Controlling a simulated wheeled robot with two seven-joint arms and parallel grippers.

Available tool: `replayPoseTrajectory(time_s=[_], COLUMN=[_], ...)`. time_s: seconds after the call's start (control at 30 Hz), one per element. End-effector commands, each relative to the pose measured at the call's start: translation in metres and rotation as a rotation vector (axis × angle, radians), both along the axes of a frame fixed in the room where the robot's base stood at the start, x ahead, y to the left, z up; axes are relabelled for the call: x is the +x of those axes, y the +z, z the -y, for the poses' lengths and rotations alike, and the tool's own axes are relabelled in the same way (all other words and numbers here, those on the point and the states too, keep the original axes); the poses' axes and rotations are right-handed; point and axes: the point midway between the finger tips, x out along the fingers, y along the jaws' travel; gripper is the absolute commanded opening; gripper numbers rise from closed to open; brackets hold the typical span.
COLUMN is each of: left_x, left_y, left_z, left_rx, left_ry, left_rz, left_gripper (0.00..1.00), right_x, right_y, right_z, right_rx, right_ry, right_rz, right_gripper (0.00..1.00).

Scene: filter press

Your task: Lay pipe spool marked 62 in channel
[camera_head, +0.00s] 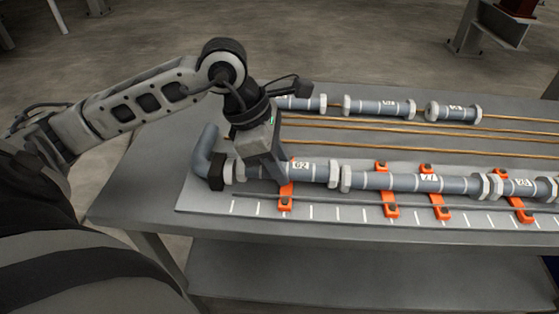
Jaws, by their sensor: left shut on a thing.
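The pipe spool marked 62 (309,173) is a short grey-blue pipe with pale end flanges, lying in line at the left end of the front row on the board. My left gripper (276,176) comes down over its left part and is shut on it; the fingers hide some of the pipe. An orange clamp (286,198) sits under the spool beside the fingers. The spool's right flange is close to the flange of the spool marked 77 (428,183); I cannot tell whether they touch. My right gripper is not in view.
A dark pipe elbow (205,152) stands at the row's left end. Another spool (527,187) continues the row at right, over more orange clamps (391,208). Several spools (380,107) lie in the back row, with brass rods (420,135) between the rows. The table's left corner (125,200) is clear.

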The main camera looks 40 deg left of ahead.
Motion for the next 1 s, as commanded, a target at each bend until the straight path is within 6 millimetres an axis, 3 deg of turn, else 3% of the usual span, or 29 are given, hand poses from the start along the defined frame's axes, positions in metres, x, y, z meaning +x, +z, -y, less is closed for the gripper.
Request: replayPoseTrajectory(time_s=[0.07, 0.1, 0.17, 0.2, 0.57, 0.77, 1.0], left_x=[0.0, 0.0, 0.0, 0.0, -0.001, -0.007, -0.019], left_y=[0.0, 0.001, 0.0, 0.0, 0.006, 0.039, 0.094], left_z=[0.0, 0.0, 0.0, 0.0, -0.003, -0.015, -0.034], left_rx=[0.0, 0.0, 0.0, 0.0, 0.001, 0.005, 0.005], left_ry=[0.0, 0.0, 0.0, 0.0, 0.001, 0.003, 0.003], left_rz=[0.001, 0.001, 0.001, 0.001, 0.002, 0.006, 0.006], left_gripper=[0.03, 0.33, 0.49, 0.52, 0.52, 0.52, 0.52], right_x=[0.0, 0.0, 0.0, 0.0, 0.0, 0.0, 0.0], right_y=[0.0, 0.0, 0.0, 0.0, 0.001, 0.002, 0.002], right_z=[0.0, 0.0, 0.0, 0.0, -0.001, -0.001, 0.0], right_rx=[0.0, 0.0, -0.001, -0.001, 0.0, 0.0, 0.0], right_ry=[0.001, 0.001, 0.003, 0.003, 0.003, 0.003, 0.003], right_rz=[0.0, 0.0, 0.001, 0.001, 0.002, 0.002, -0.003], right_gripper=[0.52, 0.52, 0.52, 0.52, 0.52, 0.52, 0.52])
